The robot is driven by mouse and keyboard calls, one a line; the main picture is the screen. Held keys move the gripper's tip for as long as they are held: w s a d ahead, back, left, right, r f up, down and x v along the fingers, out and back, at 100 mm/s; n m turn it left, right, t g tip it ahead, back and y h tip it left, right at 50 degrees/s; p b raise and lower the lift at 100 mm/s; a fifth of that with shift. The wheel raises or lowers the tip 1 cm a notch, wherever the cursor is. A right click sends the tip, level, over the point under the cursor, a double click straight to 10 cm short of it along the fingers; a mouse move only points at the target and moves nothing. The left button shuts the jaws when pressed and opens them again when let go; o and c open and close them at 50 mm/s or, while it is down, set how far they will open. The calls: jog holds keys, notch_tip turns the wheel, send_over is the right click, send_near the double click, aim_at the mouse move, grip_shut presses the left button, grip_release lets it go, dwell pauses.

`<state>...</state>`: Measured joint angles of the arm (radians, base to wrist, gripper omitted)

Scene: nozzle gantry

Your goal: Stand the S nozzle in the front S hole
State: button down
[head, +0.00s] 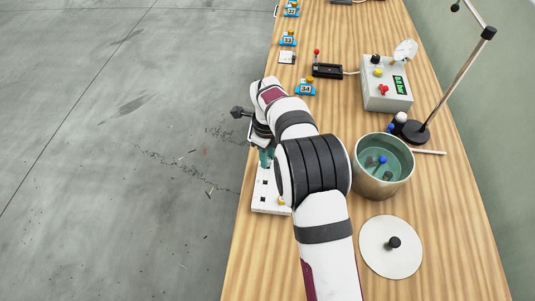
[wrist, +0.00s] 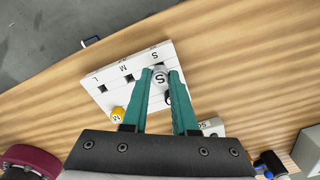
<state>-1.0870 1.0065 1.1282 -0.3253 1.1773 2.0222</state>
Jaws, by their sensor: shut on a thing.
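The board's printed L, M and S show beside a row of dark square holes. I cannot tell whether the nozzle's lower end is in the S hole. In the head view my gripper (head: 265,160) is at the far end of the board (head: 272,207), mostly behind my arm.
Right of my arm stand a metal pot (head: 372,190) with nozzles in teal liquid, its lid (head: 390,247), a lamp stand (head: 415,130) and a control box (head: 387,93). Numbered blue stands (head: 305,87) line the far left edge. The table drops to floor at left.

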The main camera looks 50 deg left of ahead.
jog(key=shift+f, duration=0.9)
jog(key=c, duration=0.6)
grip_release()
jog(key=shift+r, duration=3.55)
